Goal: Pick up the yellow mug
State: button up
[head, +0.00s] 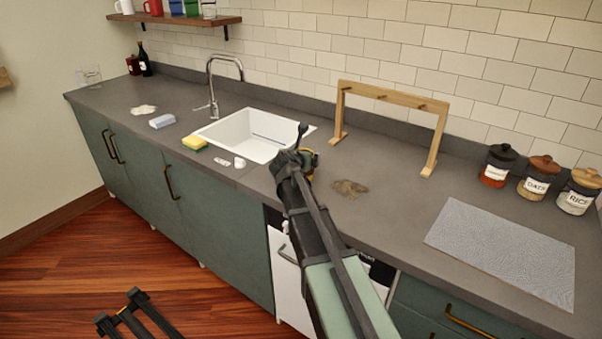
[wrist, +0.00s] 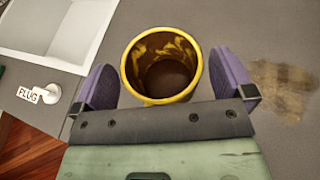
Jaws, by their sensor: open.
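The yellow mug (wrist: 161,66) stands upright on the grey counter in the wrist view, seen from above, with brown stains inside. My gripper (wrist: 172,75) is open, with one purple-padded finger on each side of the mug and small gaps between. I cannot see a handle. In the head view, the mug (head: 309,156) is mostly hidden behind my gripper (head: 296,150), to the right of the sink.
The white sink (head: 222,138) is left of the mug, with a white plug (head: 239,162) and a yellow sponge (head: 194,142) near its front edge. A brown stain (head: 349,188) lies right of the mug. A wooden rack (head: 395,98) stands behind. A grey mat (head: 502,250) lies at right.

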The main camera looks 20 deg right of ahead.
jog(key=shift+s, duration=0.1)
jog(key=c, duration=1.4)
jog(key=shift+r, duration=0.1)
notch_tip(320, 180, up, 20)
jog(key=p, duration=2)
